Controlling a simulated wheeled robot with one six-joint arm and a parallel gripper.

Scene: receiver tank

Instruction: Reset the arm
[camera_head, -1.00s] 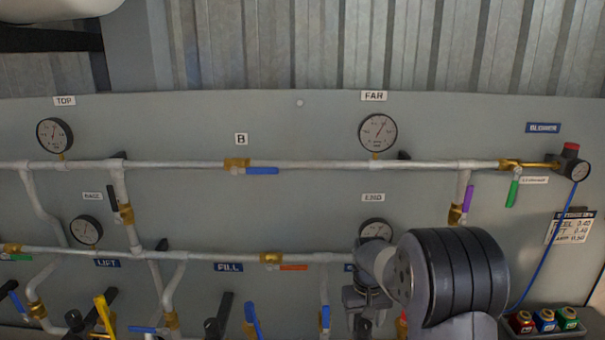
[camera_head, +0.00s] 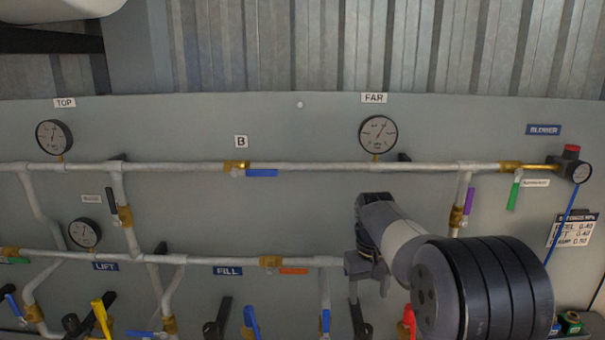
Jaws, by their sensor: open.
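My arm comes in at the lower right of the head view, with its dark ribbed joint nearest the camera. My gripper (camera_head: 368,268) is at the far end of the arm, in front of the lower pipe of the grey panel (camera_head: 320,215). It is open, and I see nothing held in it. Its fingers are small and partly hidden by the arm's own links. The gap between the gripper and the pipe cannot be judged.
The panel carries an upper pipe (camera_head: 330,165) and a lower pipe. Valves with blue (camera_head: 262,173), orange (camera_head: 293,271), purple (camera_head: 469,201) and green (camera_head: 514,195) handles surround the arm. A FAR gauge (camera_head: 378,134) is above it. Several handles stick up along the bottom.

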